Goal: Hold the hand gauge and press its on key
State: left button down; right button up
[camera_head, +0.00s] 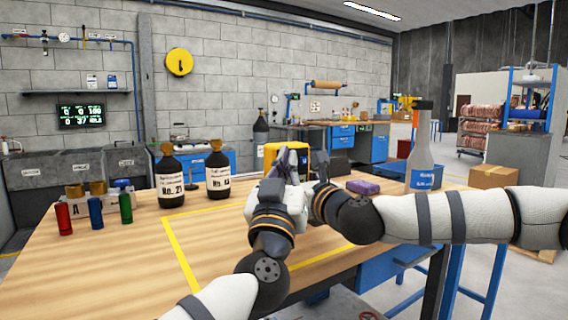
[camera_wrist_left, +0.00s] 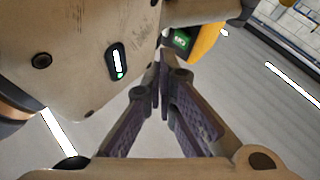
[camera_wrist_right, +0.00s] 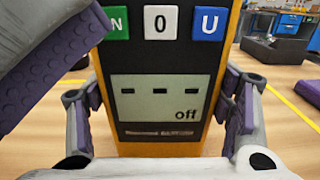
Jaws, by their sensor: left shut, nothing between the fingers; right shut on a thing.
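The hand gauge (camera_wrist_right: 158,65) is a yellow body with a dark face. Its display (camera_wrist_right: 160,103) shows three dashes and "off". Above the display are a green N key (camera_wrist_right: 115,22), a white 0 key (camera_wrist_right: 161,22) and a blue U key (camera_wrist_right: 210,23). My right gripper (camera_head: 307,164) is shut on the gauge, with fingers at both its sides. My left gripper (camera_wrist_left: 159,67) is shut and empty. Its fingers reach in beside the green key at the upper left of the right wrist view; contact is unclear. The yellow gauge also shows in the head view (camera_head: 272,151), partly hidden by my grippers.
Two dark bottles (camera_head: 170,178) stand at the table's left middle, with red, blue and green cylinders (camera_head: 95,212) farther left. A grey bottle (camera_head: 421,150) and a purple block (camera_head: 363,186) are at the right.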

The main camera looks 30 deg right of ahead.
jog(key=shift+f, duration=0.2)
pick_arm(q)
jog(key=shift+w, duration=0.45)
jog(key=shift+w+f, duration=0.1)
jog(key=shift+w, duration=0.25)
dwell(0.6)
jog(key=shift+s, duration=0.75)
jog(key=s, duration=0.5)
dwell(0.3)
